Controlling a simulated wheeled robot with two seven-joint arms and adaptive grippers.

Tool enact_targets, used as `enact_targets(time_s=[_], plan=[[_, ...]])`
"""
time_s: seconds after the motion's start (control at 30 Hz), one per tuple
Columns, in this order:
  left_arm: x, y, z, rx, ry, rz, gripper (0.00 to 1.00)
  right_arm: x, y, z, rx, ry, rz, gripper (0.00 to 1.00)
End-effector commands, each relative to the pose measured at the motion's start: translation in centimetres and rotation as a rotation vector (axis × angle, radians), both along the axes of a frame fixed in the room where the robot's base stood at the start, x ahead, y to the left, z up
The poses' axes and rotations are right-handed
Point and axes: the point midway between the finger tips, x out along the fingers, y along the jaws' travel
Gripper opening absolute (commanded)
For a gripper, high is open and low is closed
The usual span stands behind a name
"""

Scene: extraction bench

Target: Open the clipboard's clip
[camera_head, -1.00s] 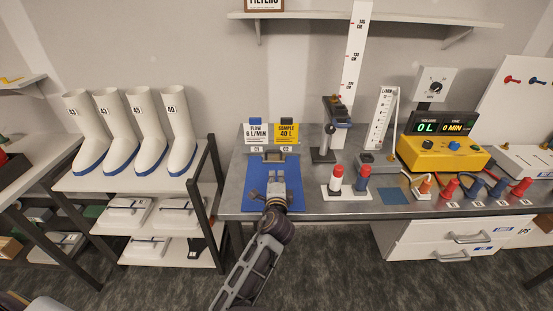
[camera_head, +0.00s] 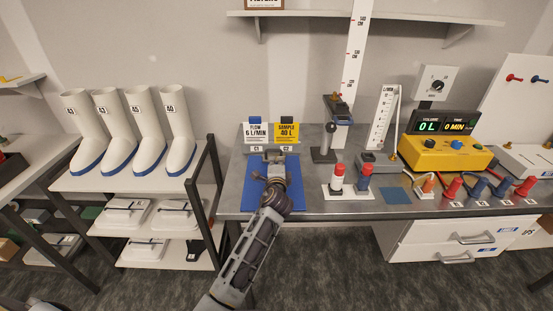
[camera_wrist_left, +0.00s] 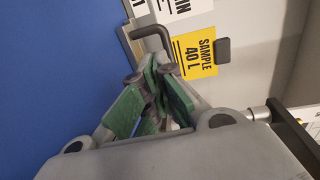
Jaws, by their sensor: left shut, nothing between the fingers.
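The clipboard (camera_head: 294,170) is a blue board lying on the grey bench; its blue surface fills the left of the left wrist view (camera_wrist_left: 45,60). Its grey clip is at the far edge, and in the head view my gripper largely covers it. In the left wrist view a dark bent lever (camera_wrist_left: 153,36) stands just beyond my fingertips. My left gripper (camera_head: 272,160) is shut and empty, over the far part of the board by the clip. Its green-padded fingers (camera_wrist_left: 150,78) show in the left wrist view. Whether they touch the lever, I cannot tell. My right gripper is not in view.
Two cards, white FLOW (camera_head: 256,134) and yellow SAMPLE (camera_head: 287,133), stand just behind the clipboard. A stand with a clamp (camera_head: 325,145) is to its right, with red and blue bottles (camera_head: 337,176) nearer. A yellow meter (camera_head: 445,152) is farther right.

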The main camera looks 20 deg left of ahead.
Motion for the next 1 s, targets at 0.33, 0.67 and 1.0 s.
enact_targets(time_s=[0.33, 0.67, 1.0], plan=[[2.2, 0.6, 0.5, 0.001, -0.001, 0.0, 0.0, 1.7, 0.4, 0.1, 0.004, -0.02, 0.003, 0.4], [2.6, 0.7, 0.6, 0.0, 0.0, 0.0, 0.0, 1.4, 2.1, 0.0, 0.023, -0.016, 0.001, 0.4], [2.7, 0.7, 0.7, -0.001, 0.002, 0.0, 0.0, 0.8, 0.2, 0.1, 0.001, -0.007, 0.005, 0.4]])
